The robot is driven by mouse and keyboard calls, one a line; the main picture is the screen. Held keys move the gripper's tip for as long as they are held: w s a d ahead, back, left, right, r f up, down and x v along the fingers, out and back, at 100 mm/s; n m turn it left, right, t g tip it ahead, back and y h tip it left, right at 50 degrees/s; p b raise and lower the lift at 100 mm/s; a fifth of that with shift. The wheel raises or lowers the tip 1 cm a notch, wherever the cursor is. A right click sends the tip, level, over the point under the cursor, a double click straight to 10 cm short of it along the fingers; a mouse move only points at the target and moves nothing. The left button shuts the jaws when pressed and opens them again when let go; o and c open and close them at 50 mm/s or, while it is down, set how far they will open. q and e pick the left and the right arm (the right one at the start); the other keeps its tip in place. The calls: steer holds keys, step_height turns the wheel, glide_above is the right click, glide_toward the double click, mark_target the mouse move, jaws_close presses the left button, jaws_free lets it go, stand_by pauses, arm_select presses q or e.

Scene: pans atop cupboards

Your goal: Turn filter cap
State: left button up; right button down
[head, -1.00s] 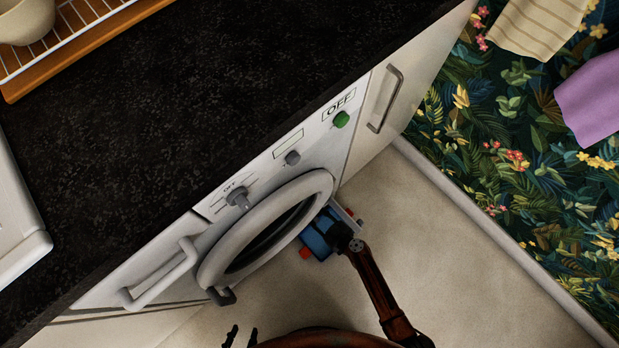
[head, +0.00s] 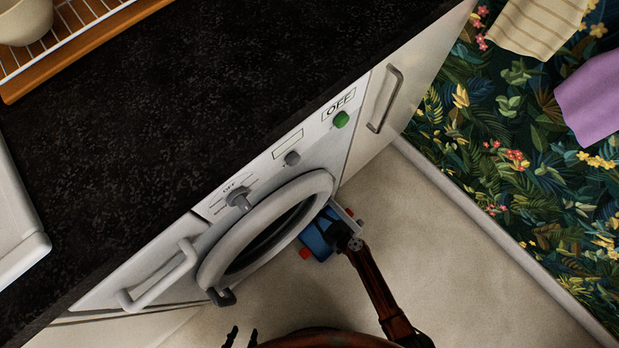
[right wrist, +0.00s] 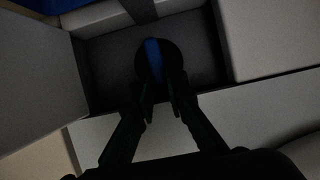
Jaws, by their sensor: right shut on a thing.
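The filter cap (right wrist: 153,60) is a dark round cap with an upright blue ridge, set in a dark recess in the right wrist view. My right gripper (right wrist: 160,98) is shut on the cap, one finger on each side of the ridge. In the head view my right arm reaches to the lower right of the washing machine (head: 345,165), and the cap is hidden there. My left gripper (head: 240,339) shows at the bottom edge of the head view, its two fingers apart and empty.
The round machine door (head: 211,262) looks shut. A blue thing with red parts (head: 318,236) is low by the machine, beside my right arm. A dark worktop (head: 190,90) overhangs the machine. The pale floor (head: 460,270) to the right is clear.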

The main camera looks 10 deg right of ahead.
steer(key=m, duration=0.1)
steer(key=m+y, duration=0.1)
steer(key=d+m+g+y, duration=0.1)
steer(key=shift+w+f+m, duration=0.25)
steer(key=shift+w+m, duration=0.05)
steer(key=shift+m, duration=0.1)
steer(key=c, duration=2)
jaws_free()
steer(key=shift+o, duration=0.3)
steer(key=v, duration=1.2)
steer(key=shift+w, duration=0.15)
steer(key=shift+d, duration=0.15)
